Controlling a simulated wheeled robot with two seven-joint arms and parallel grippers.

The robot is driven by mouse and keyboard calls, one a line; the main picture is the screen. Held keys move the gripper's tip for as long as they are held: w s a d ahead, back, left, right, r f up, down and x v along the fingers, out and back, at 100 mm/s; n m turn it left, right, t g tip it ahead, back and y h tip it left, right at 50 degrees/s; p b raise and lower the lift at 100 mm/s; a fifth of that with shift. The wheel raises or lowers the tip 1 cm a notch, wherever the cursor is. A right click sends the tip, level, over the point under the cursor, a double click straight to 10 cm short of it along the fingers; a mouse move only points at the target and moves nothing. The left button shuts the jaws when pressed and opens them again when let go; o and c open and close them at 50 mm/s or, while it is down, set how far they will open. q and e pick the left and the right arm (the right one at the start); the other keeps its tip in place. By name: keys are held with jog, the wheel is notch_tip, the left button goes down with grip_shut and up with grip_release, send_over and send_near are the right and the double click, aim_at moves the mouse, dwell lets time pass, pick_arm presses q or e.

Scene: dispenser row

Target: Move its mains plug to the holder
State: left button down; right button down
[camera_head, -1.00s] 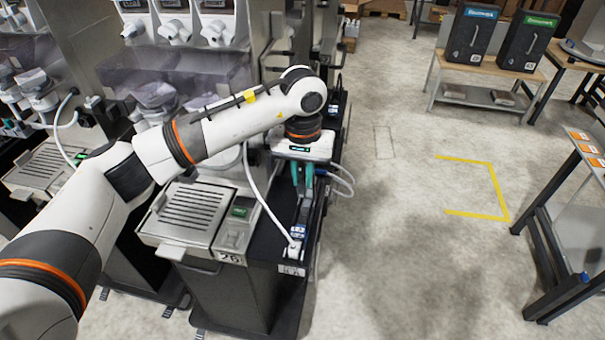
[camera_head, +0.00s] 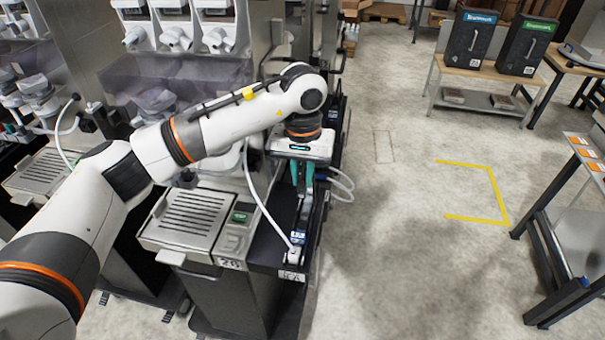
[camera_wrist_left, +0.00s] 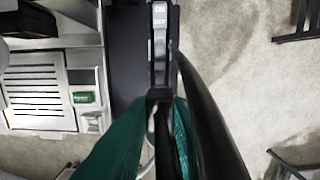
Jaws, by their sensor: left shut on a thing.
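My left gripper (camera_head: 302,183) points down over the dark narrow ledge (camera_head: 268,250) beside the drip tray of unit 26. Its green fingers are shut on a small dark piece, apparently the mains plug (camera_wrist_left: 160,97); the fingers hide most of it. A thick black cord-like shape (camera_wrist_left: 205,105) runs past the fingers in the left wrist view. A grey strip with labelled blocks (camera_head: 298,238) lies along the ledge in front of the fingers. A white fitting (camera_head: 293,256) with a white hose sits at its near end, above a label plate. I cannot tell which part is the holder. My right gripper is not in view.
The drip tray (camera_head: 190,215) with a green display (camera_head: 240,217) stands left of the ledge. White loops of cable (camera_head: 345,185) hang over its right edge. Open floor lies to the right, with a yellow marking (camera_head: 490,180) and tables beyond.

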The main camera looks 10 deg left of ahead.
aim_at(302, 179)
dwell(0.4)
pick_arm(q)
jog(key=shift+r+p, duration=0.6)
jog(key=shift+r, duration=0.95)
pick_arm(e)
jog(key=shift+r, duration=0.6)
